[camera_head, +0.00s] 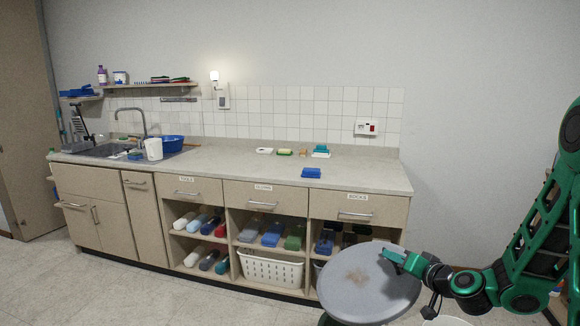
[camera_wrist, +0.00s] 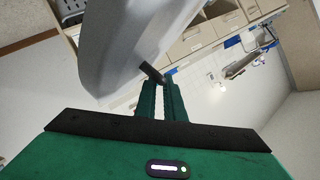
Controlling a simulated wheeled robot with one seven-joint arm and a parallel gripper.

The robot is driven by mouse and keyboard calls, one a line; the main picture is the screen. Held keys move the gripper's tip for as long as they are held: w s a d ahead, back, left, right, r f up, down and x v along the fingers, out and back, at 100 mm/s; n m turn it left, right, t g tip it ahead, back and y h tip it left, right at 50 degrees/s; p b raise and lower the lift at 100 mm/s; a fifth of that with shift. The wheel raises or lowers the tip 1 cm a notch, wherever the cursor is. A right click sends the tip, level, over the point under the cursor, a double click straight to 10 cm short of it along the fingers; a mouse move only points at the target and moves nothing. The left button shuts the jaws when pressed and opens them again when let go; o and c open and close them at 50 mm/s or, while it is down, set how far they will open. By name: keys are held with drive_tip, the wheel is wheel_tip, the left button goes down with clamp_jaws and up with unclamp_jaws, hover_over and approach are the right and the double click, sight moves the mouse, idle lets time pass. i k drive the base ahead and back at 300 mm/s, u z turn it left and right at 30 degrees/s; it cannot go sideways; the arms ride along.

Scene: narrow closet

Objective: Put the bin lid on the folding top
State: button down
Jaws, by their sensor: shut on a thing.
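The bin lid (camera_head: 350,300) is a large round grey disc with a brownish patch in its middle. My gripper (camera_head: 393,256) is shut on its upper right rim and holds it in front of the cupboards, at the lower right. In the wrist view the lid (camera_wrist: 125,45) fills the upper left, and the gripper fingers (camera_wrist: 160,85) meet at its edge. The folding top appears to be the long pale counter top (camera_head: 240,168) behind it, above the drawers. The lid is lower in the picture than the counter's front edge and apart from it. The lid hides part of the lower shelves.
On the counter lie a blue folded cloth (camera_head: 311,173) and several small items at the back. The sink (camera_head: 105,150) with a blue basin (camera_head: 172,144) is at the left. The counter's middle and right end are mostly clear. A white basket (camera_head: 270,268) sits below.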

sight(364, 175)
drive_tip(key=i, duration=0.85)
